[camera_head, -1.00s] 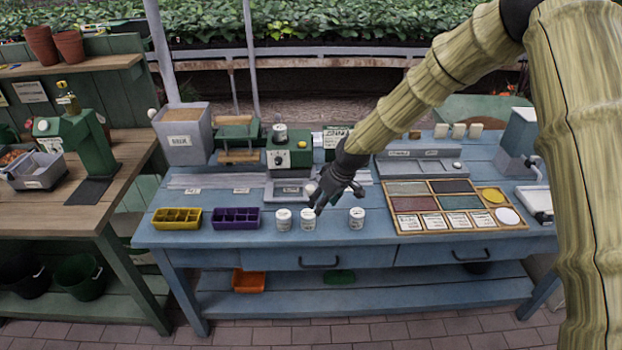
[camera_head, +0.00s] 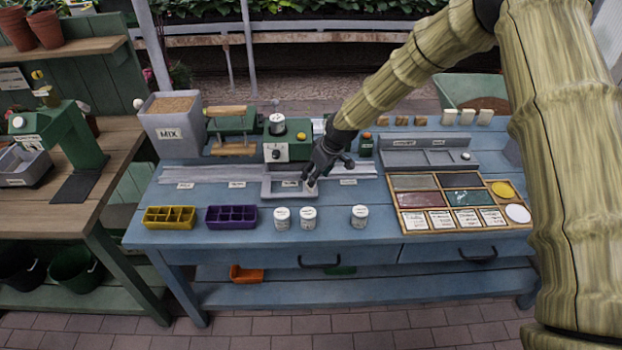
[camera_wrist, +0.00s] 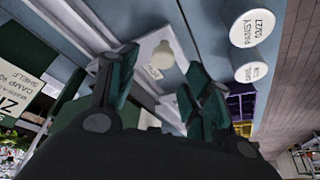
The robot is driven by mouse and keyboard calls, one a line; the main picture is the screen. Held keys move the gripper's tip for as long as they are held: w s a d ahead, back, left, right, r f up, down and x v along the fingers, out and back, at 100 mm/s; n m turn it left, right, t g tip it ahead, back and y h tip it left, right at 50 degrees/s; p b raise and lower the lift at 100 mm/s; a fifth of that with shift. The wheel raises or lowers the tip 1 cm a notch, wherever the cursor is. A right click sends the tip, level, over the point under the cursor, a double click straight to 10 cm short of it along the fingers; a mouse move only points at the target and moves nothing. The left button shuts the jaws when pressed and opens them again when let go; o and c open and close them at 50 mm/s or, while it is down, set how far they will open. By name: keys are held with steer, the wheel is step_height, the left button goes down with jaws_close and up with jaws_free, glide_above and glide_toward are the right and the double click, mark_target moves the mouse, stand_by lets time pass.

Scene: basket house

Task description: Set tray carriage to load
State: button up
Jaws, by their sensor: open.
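The tray carriage (camera_head: 272,190) is a grey shallow tray on a pale rail (camera_head: 215,174) along the blue bench, in front of the green machine (camera_head: 287,150). Small label plates, too small to read, line the rail's front; one sits left (camera_head: 185,185) and one right (camera_head: 348,182). My gripper (camera_head: 312,182) is open over the carriage's right end. In the wrist view my open fingers (camera_wrist: 160,85) stand either side of the grey carriage, with its round pale knob (camera_wrist: 161,54) beyond and between the fingertips. I cannot tell if they touch it.
White jars (camera_head: 282,217) (camera_head: 308,217) (camera_head: 359,216) stand in front of the carriage. A yellow seed tray (camera_head: 170,217) and a purple one (camera_head: 232,217) lie left. A MIX bin (camera_head: 172,130) is behind left. A wooden sample board (camera_head: 462,205) lies right.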

steer(key=shift+p+x, duration=0.3)
steer(key=shift+x, duration=0.45)
steer(key=shift+p+x, duration=0.45)
steer(key=shift+x, duration=1.2)
steer(key=shift+a+f, duration=0.1)
jaws_close()
